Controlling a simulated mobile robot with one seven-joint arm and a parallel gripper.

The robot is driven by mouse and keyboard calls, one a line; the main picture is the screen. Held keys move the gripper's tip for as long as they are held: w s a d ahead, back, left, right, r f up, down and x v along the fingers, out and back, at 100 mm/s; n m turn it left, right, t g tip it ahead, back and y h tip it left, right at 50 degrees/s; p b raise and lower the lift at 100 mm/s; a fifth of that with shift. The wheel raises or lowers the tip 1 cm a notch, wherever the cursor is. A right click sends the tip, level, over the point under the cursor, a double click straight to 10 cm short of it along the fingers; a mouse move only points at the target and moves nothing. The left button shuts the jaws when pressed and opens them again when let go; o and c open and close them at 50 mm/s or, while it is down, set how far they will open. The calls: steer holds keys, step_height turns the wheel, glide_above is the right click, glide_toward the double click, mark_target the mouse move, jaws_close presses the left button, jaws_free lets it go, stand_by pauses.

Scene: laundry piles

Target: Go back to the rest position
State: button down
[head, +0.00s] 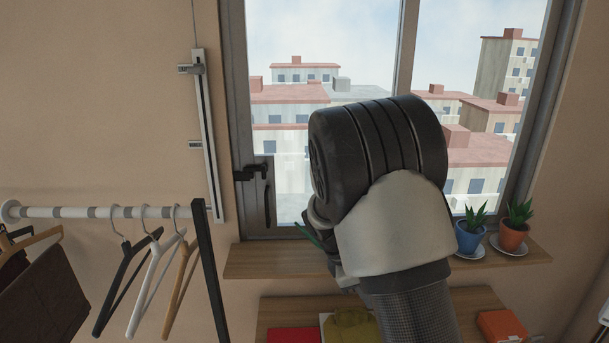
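My arm (385,190) rises from the bottom of the head view, in front of the window and the wooden sill. Its thick black joint and pale grey link fill the middle of the picture. My gripper is not clearly visible; it is hidden behind the arm or out of the picture. Small grey and green parts show at the arm's left edge, too little to tell what they are.
Left, a clothes rail (95,212) holds several hangers and dark brown clothing (45,295). Two potted plants, blue (469,236) and orange (513,235), stand on the sill (265,262). Below, a wooden surface (465,298) carries red cloth (293,335), olive cloth (352,328) and an orange item (502,326).

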steer(key=s+a+r+m+t+y, duration=0.1)
steer(key=s+r+m+y, duration=0.1)
steer(key=s+r+m, duration=0.5)
steer(key=s+r+m+t+y, duration=0.2)
steer(key=s+r, duration=0.2)
steer(key=r, duration=0.5)
steer(key=s+a+r+m+t, duration=0.1)
steer(key=s+r+m, duration=0.1)
steer(key=s, duration=0.4)
steer(key=s+a+r+m+t+y, duration=0.1)
steer(key=s+r+m, duration=0.2)
steer(key=s+m, duration=0.2)
steer(key=shift+s+a+t, duration=0.25)
steer(key=shift+s+t, duration=0.05)
steer(key=shift+s, duration=0.45)
steer(key=shift+r, duration=0.1)
